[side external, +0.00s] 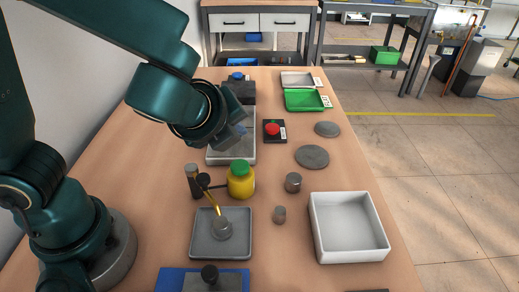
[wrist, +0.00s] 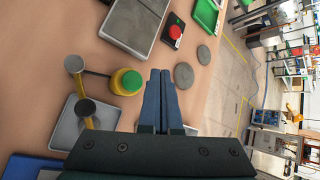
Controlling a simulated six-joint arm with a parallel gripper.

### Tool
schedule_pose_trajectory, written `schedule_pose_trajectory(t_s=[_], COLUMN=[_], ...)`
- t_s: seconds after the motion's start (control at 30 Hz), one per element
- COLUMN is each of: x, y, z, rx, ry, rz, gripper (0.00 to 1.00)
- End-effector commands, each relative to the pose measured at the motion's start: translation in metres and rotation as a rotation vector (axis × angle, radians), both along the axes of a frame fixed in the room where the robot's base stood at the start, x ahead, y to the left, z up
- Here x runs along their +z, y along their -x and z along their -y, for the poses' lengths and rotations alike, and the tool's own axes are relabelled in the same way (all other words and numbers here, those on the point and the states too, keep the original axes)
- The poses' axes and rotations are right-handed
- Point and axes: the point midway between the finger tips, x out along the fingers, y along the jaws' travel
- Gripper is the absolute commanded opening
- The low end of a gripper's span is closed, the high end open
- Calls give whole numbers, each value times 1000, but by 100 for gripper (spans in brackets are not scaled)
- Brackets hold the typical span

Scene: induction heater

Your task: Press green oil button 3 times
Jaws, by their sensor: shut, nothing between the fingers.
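The yellow oil bottle (side external: 241,186) stands upright on the table with a green button (side external: 239,167) on top. In the wrist view the green button (wrist: 132,81) and yellow body (wrist: 117,82) are left of my fingers, apart from them. A spout arm runs left from the bottle and a yellow nozzle (side external: 215,205) angles down over a grey tray (side external: 196,248). My gripper (side external: 241,130) is raised above and beyond the bottle, not touching the button. In the wrist view my gripper's fingers (wrist: 160,74) are together and empty.
A grey plate device (side external: 250,158) and a red button box (side external: 272,130) lie beyond the bottle. Grey discs (side external: 312,157) and small metal cylinders (side external: 293,182) are to the right. A white bin (side external: 350,230) stands front right, and a green tray (side external: 304,100) at the back.

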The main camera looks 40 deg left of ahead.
Motion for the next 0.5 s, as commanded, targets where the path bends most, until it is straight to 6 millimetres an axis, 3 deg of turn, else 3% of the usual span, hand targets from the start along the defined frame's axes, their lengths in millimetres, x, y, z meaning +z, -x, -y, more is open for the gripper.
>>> schedule_pose_trajectory(t_s=[0.17,0.4,0.5], x=[2,35,39], y=[0,-1,0], z=[0,0,0], rx=[0,4,1], ry=[2,5,1], rz=[2,6,1], gripper=[0,0,0])
